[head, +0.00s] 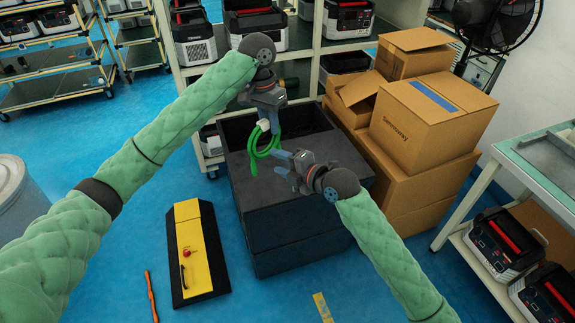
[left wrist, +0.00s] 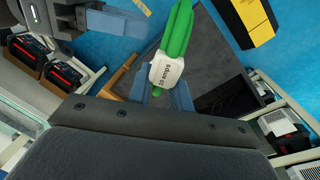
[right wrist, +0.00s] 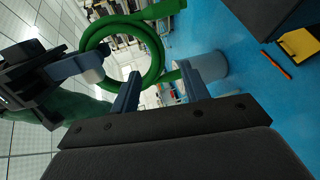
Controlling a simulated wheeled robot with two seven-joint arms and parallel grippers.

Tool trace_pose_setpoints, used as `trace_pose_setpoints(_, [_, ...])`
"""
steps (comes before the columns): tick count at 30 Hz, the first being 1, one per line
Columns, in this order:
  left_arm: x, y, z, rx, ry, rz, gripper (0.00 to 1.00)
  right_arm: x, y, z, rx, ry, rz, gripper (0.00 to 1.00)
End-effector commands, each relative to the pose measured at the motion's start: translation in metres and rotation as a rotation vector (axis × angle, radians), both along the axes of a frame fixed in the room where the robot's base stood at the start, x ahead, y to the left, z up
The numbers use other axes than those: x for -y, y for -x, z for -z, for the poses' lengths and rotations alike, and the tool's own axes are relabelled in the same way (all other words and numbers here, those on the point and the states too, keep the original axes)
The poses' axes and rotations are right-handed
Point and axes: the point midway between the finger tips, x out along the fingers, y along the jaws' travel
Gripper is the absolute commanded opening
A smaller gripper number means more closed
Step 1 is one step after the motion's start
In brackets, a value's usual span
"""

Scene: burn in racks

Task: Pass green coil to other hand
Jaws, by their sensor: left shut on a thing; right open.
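The green coil (head: 262,147) hangs from my left gripper (head: 268,118) over the dark grey bin. My left gripper is shut on its white tag, which reads "10 amps" (left wrist: 167,72) in the left wrist view. My right gripper (head: 284,160) is open, just right of and slightly below the coil, its fingers pointing left. In the right wrist view the coil's loop (right wrist: 122,22) shows beyond the open fingers (right wrist: 158,88). Nothing is between those fingers. The coil's lower part is near the right fingertips; I cannot tell whether they touch.
A dark grey bin (head: 285,220) stands below both grippers. Cardboard boxes (head: 432,120) are stacked to its right. A yellow and black ramp piece (head: 195,250) lies on the blue floor at left. Shelves with power units (head: 260,28) stand behind.

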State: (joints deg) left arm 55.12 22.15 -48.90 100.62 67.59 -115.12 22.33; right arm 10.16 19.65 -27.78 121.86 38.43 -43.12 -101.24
Motion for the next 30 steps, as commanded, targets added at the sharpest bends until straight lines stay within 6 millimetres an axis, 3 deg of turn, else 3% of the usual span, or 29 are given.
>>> trace_pose_setpoints(18, [0.000, 0.000, 0.000, 0.000, 0.000, 0.000, 0.00, -0.056, -0.050, 0.017, -0.001, -0.002, 0.000, 0.46])
trace_pose_setpoints(30, [0.000, 0.000, 0.000, 0.000, 0.000, 0.000, 0.00, -0.065, -0.059, 0.020, 0.000, 0.000, 0.000, 0.46])
